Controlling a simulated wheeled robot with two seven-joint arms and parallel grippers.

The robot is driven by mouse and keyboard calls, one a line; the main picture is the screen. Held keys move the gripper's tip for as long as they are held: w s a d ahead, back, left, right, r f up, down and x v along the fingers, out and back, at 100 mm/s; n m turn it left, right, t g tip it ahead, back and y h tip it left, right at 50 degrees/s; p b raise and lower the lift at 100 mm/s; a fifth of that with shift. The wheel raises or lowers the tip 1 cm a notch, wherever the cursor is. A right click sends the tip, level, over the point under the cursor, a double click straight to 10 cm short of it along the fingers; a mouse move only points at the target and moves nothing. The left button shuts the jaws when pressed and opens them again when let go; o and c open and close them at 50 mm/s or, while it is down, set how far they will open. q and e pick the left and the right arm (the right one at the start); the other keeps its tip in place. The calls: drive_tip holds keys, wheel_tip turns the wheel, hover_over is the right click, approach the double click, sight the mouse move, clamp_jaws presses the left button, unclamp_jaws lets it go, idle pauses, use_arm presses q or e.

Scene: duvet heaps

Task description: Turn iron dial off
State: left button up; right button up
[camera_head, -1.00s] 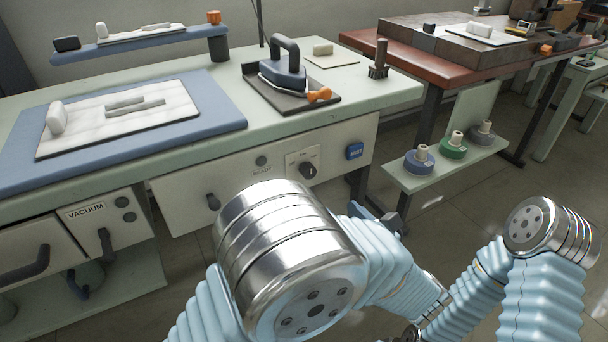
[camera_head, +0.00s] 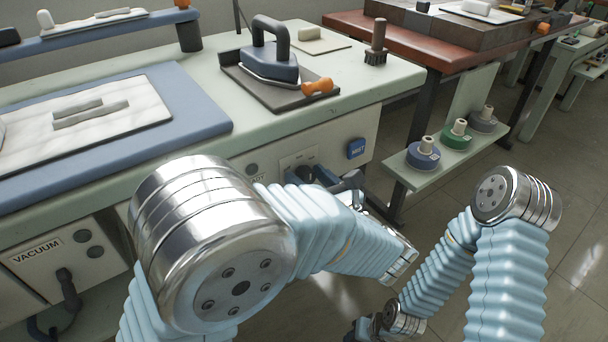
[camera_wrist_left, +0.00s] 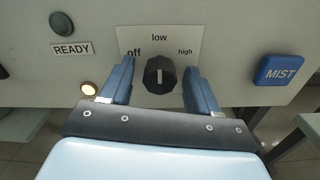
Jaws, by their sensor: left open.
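The iron dial (camera_wrist_left: 159,76) is a dark round knob on the cream front panel, with its pale line pointing up toward "low"; "off" is printed on its left and "high" on its right. My left gripper (camera_wrist_left: 160,88) is open, with one blue finger on each side of the dial and a gap on both sides. The iron (camera_head: 270,62) rests on a dark plate on the table. My right gripper (camera_head: 366,326) is low at the bottom edge, its jaws unclear.
A blue MIST button (camera_wrist_left: 281,70) is right of the dial, and a READY label (camera_wrist_left: 73,49) with a glowing lamp (camera_wrist_left: 88,88) is left. A shelf with several spools (camera_head: 458,135) stands to the right of the panel.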

use_arm(q)
drive_tip(key=shift+c, duration=0.4)
drive_tip(key=c, duration=1)
drive_tip(key=shift+o, duration=0.2)
drive_tip(key=shift+n, duration=0.3)
drive_tip(key=n+b, duration=0.3)
drive_tip(key=n, duration=0.2)
drive_tip(key=shift+f, duration=0.2)
drive_tip(key=n+b, duration=0.4)
drive_tip(key=n, duration=0.1)
drive_tip(key=shift+r+n+b, duration=0.1)
drive_tip(key=shift+n+b, duration=0.45)
drive_tip(key=shift+n, duration=0.05)
